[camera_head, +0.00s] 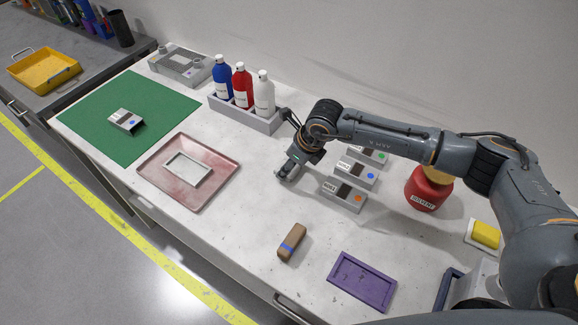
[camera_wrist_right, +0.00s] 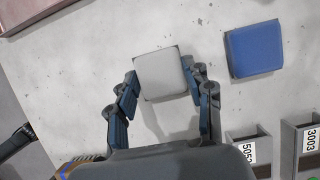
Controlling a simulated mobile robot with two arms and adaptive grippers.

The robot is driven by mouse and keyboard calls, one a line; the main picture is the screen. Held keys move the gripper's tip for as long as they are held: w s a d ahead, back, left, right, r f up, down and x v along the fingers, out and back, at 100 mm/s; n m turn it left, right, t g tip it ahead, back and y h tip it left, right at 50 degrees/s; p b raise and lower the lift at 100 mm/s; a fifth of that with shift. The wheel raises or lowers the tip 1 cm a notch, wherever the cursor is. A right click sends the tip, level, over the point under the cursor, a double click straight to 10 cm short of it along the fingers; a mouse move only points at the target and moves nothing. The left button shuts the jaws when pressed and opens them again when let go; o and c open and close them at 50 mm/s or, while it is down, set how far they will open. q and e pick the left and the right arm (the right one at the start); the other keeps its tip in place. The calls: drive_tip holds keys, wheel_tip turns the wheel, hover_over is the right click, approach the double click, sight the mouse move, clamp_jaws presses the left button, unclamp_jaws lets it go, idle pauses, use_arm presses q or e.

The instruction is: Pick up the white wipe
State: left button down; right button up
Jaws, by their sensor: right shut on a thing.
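The white wipe (camera_wrist_right: 160,74) is a pale square pad between the fingertips of my right gripper (camera_wrist_right: 165,82) in the right wrist view. The fingers are shut on its left and right sides. In the head view my right gripper (camera_head: 287,173) points down low over the middle of the table, and the wipe is mostly hidden there. I cannot tell whether the wipe touches the table. A blue wipe (camera_wrist_right: 254,49) lies to the right of the white one in the right wrist view, apart from it. My left gripper is not in view.
Several grey labelled holders (camera_head: 342,195) stand just right of the gripper. A bottle rack (camera_head: 244,117) stands behind it. A pink tray (camera_head: 156,190) lies left; a brown block (camera_head: 291,243) and purple frame (camera_head: 362,282) lie in front. A red solvent can (camera_head: 424,192) stands under my arm.

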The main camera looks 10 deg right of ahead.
drive_tip(key=shift+r, duration=0.35)
wheel_tip(320, 180, up, 2)
drive_tip(key=shift+s+r+b, duration=0.1)
drive_tip(key=shift+r+b, duration=0.1)
drive_tip(key=shift+b, duration=0.7)
drive_tip(key=s+a+r+b, duration=0.2)
drive_tip(key=s+r+b, duration=0.2)
drive_tip(key=s+r, duration=0.5)
drive_tip(key=s, duration=0.4)
drive_tip(key=shift+s+a+r, duration=0.3)
drive_tip(key=shift+a+r, duration=0.05)
